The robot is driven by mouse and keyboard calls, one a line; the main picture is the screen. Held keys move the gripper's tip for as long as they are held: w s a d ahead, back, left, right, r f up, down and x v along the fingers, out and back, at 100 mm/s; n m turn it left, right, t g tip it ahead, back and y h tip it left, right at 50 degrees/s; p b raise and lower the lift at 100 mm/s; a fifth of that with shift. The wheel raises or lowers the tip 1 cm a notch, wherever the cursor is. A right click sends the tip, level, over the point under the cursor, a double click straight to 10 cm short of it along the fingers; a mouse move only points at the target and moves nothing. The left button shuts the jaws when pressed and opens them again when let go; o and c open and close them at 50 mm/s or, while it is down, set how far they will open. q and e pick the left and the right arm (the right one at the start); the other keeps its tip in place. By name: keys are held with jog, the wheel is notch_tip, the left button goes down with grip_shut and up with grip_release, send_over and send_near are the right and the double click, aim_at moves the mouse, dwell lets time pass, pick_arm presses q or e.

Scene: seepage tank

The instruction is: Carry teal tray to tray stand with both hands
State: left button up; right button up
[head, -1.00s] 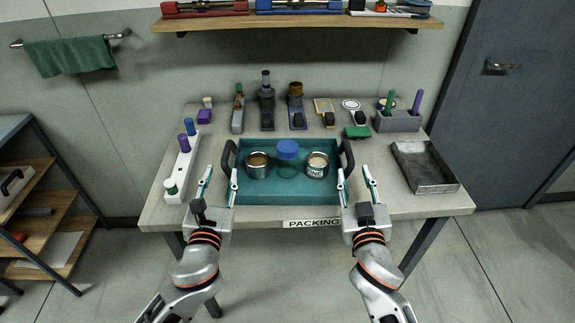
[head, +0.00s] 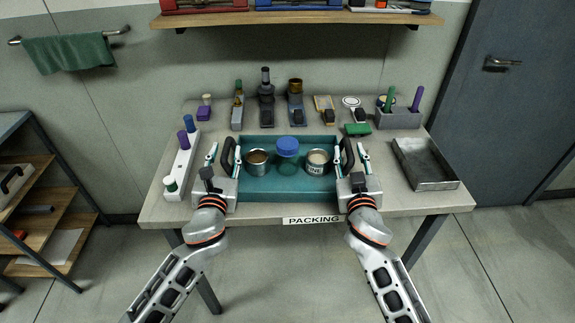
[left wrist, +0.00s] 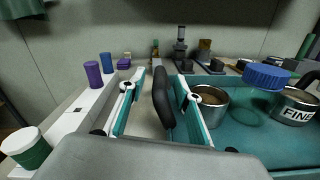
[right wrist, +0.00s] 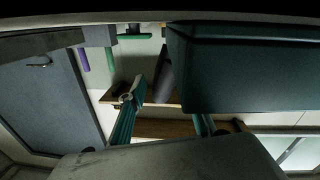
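The teal tray (head: 288,189) lies on the table with a black handle at each end. It holds two metal cans, the right one marked FINE, and a clear jar with a blue lid (head: 287,146). My left gripper (head: 224,156) is open, its fingers on either side of the left handle (left wrist: 162,98) without closing on it. My right gripper (head: 350,156) is open around the right handle (head: 347,152), which also shows between its fingers in the right wrist view (right wrist: 164,78). I cannot identify a tray stand for certain.
A white rack with capped bottles (head: 182,164) stands left of the tray. An empty metal tray (head: 425,165) lies to the right. Bottles and tools line the table's back. A shelf unit (head: 40,210) stands at far left, with open floor between it and the table.

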pick_arm(q)
jog(key=c, duration=0.8)
pick_arm(e)
jog(key=c, duration=0.8)
pick_arm(q)
grip_shut()
pick_arm(e)
grip_shut()
pick_arm(q)
jog(key=shift+a, duration=0.15)
pick_arm(e)
jog(key=shift+d, duration=0.15)
pick_arm(q)
jog(key=shift+r, duration=0.15)
pick_arm(e)
jog(key=shift+r, duration=0.15)
